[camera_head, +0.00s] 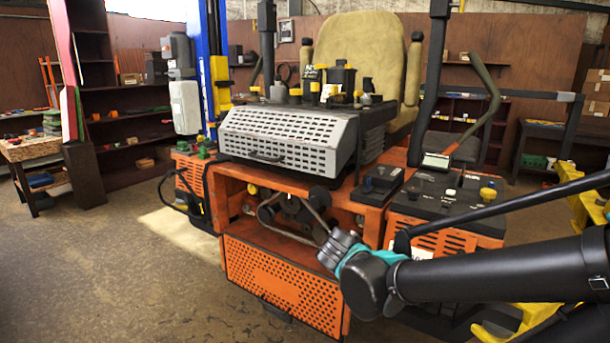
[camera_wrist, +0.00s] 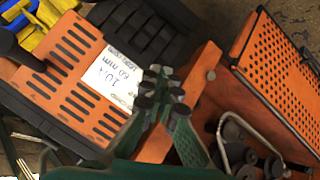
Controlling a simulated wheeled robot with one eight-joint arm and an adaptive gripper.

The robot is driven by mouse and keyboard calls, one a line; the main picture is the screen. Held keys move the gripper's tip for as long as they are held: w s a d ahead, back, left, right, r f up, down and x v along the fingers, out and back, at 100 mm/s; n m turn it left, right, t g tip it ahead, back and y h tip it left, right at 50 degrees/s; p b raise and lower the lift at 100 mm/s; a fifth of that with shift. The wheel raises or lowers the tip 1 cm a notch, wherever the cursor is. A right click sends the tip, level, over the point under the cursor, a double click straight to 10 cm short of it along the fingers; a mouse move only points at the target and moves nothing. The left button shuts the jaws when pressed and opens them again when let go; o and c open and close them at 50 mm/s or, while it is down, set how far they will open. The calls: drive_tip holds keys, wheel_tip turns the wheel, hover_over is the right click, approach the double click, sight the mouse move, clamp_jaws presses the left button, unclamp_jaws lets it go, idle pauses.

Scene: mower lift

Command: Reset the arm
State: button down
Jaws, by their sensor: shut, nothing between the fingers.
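My arm (camera_head: 490,268) reaches in from the right in the head view, in front of the orange mower (camera_head: 215,195). A teal band and grey end part show at its tip, near the mower's front; the fingertips are hard to make out there. In the wrist view my gripper (camera_wrist: 162,88) is shut and empty, its dark-padded fingertips close together. Behind it show an orange slotted panel with a white handwritten label (camera_wrist: 110,78) and an orange perforated panel (camera_wrist: 282,75). I cannot tell whether the gripper touches the mower.
The perforated front panel (camera_head: 283,285) and grey slotted cover (camera_head: 285,135) are on the mower. A control box (camera_head: 445,195) with knobs and a bent lever (camera_head: 490,95) stand at its right. Yellow lift parts (camera_head: 590,212) lie far right. The floor (camera_head: 110,270) at left is clear.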

drive_tip(key=s+f+n+g+y, duration=0.2)
drive_tip(key=s+f+y, duration=0.3)
drive_tip(key=f, duration=0.6)
drive_tip(key=shift+a+n+y, duration=0.3)
drive_tip(key=shift+a+y, duration=0.15)
drive_tip(key=shift+y, duration=0.45)
drive_tip(key=c, duration=2.2)
unclamp_jaws()
